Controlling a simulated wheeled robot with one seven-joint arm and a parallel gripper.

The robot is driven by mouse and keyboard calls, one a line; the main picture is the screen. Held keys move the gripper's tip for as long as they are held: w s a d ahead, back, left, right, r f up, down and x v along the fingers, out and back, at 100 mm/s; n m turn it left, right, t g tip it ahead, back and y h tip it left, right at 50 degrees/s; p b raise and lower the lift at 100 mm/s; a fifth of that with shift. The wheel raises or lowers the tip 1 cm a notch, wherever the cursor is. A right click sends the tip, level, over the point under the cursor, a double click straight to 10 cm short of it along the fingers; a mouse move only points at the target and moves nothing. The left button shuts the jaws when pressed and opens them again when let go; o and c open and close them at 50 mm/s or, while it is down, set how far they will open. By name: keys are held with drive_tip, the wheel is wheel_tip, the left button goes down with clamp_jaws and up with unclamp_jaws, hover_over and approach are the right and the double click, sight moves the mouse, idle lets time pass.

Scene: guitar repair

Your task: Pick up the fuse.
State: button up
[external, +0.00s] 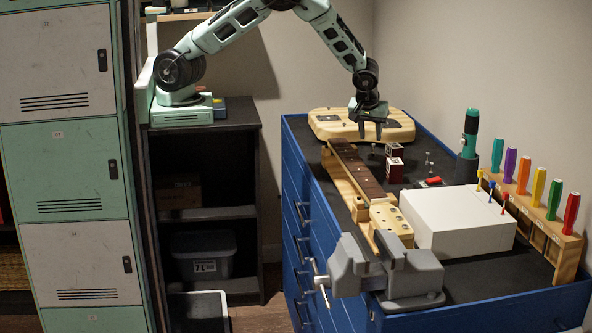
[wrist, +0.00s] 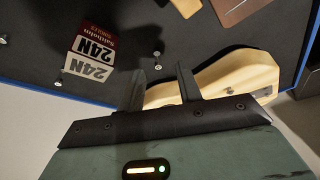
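No piece is clearly recognisable as the fuse at this size. A small silvery piece (wrist: 158,56) stands on the dark bench top, just beyond and between my fingertips in the wrist view. It may be the small piece (external: 373,149) below my gripper in the external view. Similar small pieces (external: 428,161) stand farther right, and another silvery piece (wrist: 59,79) shows by the boxes in the wrist view. My gripper (external: 371,130) points down above the bench near the pale guitar body. In the wrist view its fingers (wrist: 162,72) are apart with nothing held between them.
Two small labelled boxes (external: 394,160) stand beside the guitar neck (external: 358,170). The pale guitar body (external: 335,125) lies at the back. A grey vise (external: 385,270), white box (external: 460,222) and screwdriver rack (external: 570,240) fill the front and right.

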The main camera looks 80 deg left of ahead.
sight(373, 145)
drive_tip(key=x, duration=0.1)
drive_tip(key=p+x, duration=0.1)
drive_tip(key=x, duration=0.1)
drive_tip(key=p+x, duration=0.1)
drive_tip(key=x, duration=0.1)
drive_tip(key=shift+w+a, duration=0.3)
drive_tip(key=shift+w, duration=0.1)
drive_tip(key=shift+f, duration=0.3)
clamp_jaws()
